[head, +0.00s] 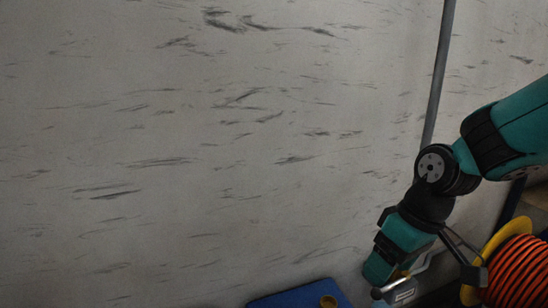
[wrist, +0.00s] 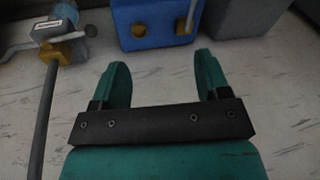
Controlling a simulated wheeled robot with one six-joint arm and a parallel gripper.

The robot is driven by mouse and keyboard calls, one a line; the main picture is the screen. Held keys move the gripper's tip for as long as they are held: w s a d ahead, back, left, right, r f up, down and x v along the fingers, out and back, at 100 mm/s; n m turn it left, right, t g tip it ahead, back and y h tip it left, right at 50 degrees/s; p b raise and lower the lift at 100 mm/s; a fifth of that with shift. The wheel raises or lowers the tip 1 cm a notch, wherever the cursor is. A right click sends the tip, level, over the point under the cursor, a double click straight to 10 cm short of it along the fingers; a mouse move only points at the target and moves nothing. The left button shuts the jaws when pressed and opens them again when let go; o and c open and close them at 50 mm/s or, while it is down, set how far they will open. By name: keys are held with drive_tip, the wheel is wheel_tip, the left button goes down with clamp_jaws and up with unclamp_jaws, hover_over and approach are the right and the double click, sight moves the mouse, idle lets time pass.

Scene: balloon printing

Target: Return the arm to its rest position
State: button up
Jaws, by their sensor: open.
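My arm reaches in from the right side of the head view, teal with black joints. It is bent, with the wrist low in front of the pale wall. My gripper (head: 385,281) points down near the bottom edge in the head view. In the wrist view my gripper (wrist: 162,66) shows two teal fingers spread wide apart on a black bar. The gap between them holds nothing.
A blue box (wrist: 134,28) with brass fittings lies beyond the fingers. A grey pipe (wrist: 43,125) with a brass valve stands at the left. An orange hose reel (head: 517,272) is at the lower right. The streaked wall (head: 200,130) is bare at the left.

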drive_tip(key=s+a+r+y, duration=0.1)
drive_tip(key=s+a+r, duration=0.15)
drive_tip(key=s, duration=0.55)
drive_tip(key=s+a+r, duration=0.2)
drive_tip(key=s+r, duration=0.2)
drive_tip(key=s, duration=0.3)
wheel_tip(320, 180, up, 32)
drive_tip(key=p, duration=3.2)
drive_tip(key=shift+s+n+g, duration=0.2)
drive_tip(key=shift+n+g, duration=0.1)
